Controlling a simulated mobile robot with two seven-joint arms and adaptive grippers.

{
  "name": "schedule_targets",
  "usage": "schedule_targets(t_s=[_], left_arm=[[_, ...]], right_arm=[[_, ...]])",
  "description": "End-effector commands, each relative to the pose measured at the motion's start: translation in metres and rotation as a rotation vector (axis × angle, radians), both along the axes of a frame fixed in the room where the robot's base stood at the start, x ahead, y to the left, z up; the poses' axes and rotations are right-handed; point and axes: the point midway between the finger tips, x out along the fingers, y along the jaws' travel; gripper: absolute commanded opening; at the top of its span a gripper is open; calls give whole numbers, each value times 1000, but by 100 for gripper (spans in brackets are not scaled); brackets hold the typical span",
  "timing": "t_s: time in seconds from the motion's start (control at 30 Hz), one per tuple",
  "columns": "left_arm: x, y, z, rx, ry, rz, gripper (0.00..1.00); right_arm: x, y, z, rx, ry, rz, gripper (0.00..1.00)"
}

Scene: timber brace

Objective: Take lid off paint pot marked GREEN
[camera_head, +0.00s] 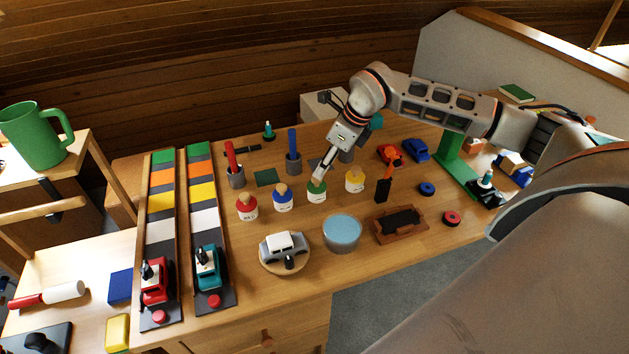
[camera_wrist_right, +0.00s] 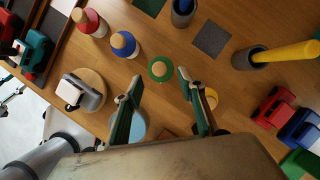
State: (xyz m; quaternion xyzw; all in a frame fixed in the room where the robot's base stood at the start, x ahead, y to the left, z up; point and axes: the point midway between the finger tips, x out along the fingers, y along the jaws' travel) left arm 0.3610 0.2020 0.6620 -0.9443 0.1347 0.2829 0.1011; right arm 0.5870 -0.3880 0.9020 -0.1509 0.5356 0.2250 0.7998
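The green-marked paint pot (camera_head: 317,196) is a small white pot with a green lid, standing upright on the workbench. In the right wrist view its round green lid (camera_wrist_right: 153,75) shows from above with a tan knob (camera_wrist_right: 159,69) in the middle. My right gripper (camera_head: 319,179) is right above this pot. In the wrist view the right gripper (camera_wrist_right: 158,77) is open and empty, its two fingers apart on either side of the lid. Whether a finger touches the lid cannot be told. My left gripper is not in view.
The blue pot (camera_head: 283,202) and red pot (camera_head: 247,212) stand to the left, the yellow pot (camera_head: 355,185) close on the right. Pen holders (camera_head: 294,165) stand behind. A blue-topped tub (camera_head: 342,235) and a toy car (camera_head: 283,246) on a round board are in front.

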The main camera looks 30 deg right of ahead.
Motion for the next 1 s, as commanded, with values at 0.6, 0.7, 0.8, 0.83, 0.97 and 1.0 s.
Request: schedule_targets(t_s=[0.6,0.7,0.8,0.83,0.97,1.0], left_arm=[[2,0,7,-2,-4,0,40],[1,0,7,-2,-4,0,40],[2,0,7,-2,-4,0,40],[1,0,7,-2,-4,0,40],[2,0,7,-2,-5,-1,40],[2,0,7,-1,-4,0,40]], right_arm=[[17,12,-51,2,-1,1,40],[17,12,-51,2,-1,1,40],[17,12,-51,2,-1,1,14],[17,12,-51,2,-1,1,6],[17,12,-50,2,-1,1,5],[17,12,-50,2,-1,1,5]])
